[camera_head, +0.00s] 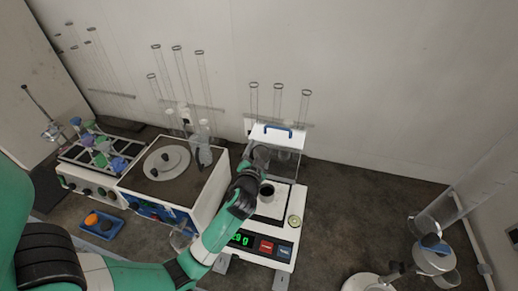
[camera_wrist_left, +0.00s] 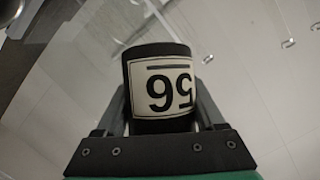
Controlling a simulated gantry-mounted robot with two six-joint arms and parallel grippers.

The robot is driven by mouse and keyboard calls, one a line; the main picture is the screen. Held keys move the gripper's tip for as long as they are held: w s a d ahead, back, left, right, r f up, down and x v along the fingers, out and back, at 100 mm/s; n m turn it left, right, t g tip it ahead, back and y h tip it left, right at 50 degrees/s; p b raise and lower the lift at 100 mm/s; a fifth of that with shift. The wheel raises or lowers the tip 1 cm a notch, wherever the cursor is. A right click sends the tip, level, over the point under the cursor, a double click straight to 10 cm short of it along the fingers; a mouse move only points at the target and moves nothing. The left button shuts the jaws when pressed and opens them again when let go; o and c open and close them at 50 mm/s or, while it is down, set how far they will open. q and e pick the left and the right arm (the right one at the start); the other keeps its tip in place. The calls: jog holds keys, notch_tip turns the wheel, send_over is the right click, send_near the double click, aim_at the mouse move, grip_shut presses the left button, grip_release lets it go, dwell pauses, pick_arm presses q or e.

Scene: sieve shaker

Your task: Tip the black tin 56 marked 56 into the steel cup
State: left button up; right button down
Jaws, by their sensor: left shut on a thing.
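My left gripper (camera_head: 256,168) reaches in from the lower left and is over the white balance in the head view. In the left wrist view it is shut on the black tin 56 (camera_wrist_left: 160,50), with one finger on each side. The tin's pale label shows its digits upside down in that view. In the head view the tin is mostly hidden by the gripper. A small cup with a dark inside (camera_head: 267,191), likely the steel cup, stands on the balance pan just right of the gripper. I cannot tell whether anything is in it. My right gripper is not in view.
The balance (camera_head: 285,232) has a lit green display and a clear shield with a blue handle (camera_head: 278,128) behind the pan. A white device with a round plate (camera_head: 166,160) stands left, beside a blue tray (camera_head: 101,224). Glassware (camera_head: 433,252) is at right. Bench between is clear.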

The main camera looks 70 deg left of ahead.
pick_arm(q)
jog(key=shift+r+p, duration=0.2)
jog(key=shift+p, duration=0.15)
jog(key=n+h+p, duration=0.1)
jog(key=p, duration=0.1)
jog(key=n+h+p, duration=0.1)
jog(key=shift+w+d+p, duration=0.1)
jog(key=shift+d+p, duration=0.15)
jog(key=shift+p, duration=0.15)
jog(key=shift+f+n+h+p, duration=0.1)
jog(key=shift+n+h+p, duration=0.2)
jog(key=shift+p, duration=0.1)
jog(key=shift+d+f, duration=0.1)
jog(key=shift+f, duration=0.1)
jog(key=shift+w+f, duration=0.1)
jog(key=shift+f, duration=0.1)
jog(key=p, duration=0.2)
jog(key=r+n+h+p, duration=0.1)
jog(key=p, duration=0.1)
jog(key=shift+w+d+n+h, duration=0.1)
jog(key=shift+d+n+h, duration=0.2)
jog(key=shift+d, duration=0.05)
jog(key=shift+d+f, duration=0.1)
jog(key=shift+f+h, duration=0.2)
jog(key=shift+h, duration=0.1)
jog(key=shift+w+d, duration=0.1)
